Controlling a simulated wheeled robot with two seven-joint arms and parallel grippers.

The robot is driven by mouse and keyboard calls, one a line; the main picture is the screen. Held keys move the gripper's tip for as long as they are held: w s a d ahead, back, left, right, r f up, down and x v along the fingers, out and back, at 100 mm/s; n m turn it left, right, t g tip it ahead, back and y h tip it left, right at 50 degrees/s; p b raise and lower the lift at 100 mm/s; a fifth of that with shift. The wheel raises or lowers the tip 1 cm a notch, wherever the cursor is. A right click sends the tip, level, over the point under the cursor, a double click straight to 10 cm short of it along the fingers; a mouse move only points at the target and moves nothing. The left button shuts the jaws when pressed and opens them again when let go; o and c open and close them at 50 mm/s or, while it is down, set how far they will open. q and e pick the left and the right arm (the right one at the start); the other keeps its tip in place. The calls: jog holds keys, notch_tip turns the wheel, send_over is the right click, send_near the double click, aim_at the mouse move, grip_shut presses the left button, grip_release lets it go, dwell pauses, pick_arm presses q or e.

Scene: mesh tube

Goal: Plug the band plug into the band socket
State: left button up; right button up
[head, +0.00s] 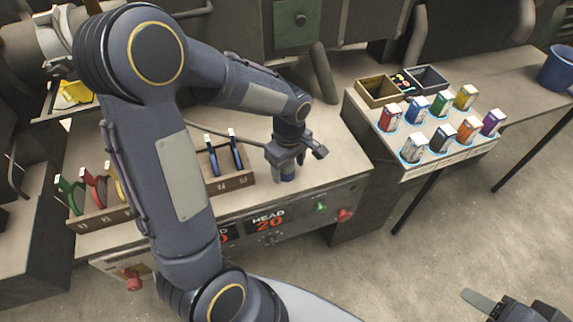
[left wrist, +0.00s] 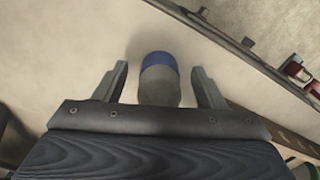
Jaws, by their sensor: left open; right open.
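A short upright cylinder (left wrist: 158,80), grey with a blue band, stands on the beige bench top in the left wrist view. My right gripper (head: 484,303) is empty at the bottom right of the head view, partly cut off. I cannot pick out the band socket; my left arm covers part of the bench.
A wooden rack (head: 233,184) holds blue-edged pieces. A side table (head: 425,175) carries several coloured boxes and two bins. A blue bucket (head: 556,68) is far right.

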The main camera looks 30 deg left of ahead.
pick_arm(q)
jog(key=c, duration=1)
jog(key=shift+r, duration=0.15)
jog(key=shift+r, duration=0.2)
notch_tip(320, 180, up, 2)
jog(key=shift+w+r, duration=0.1)
jog(key=s+a+r, duration=0.1)
jog(key=s+r, duration=0.9)
jog(key=s, duration=0.4)
jog(key=shift+a, duration=0.35)
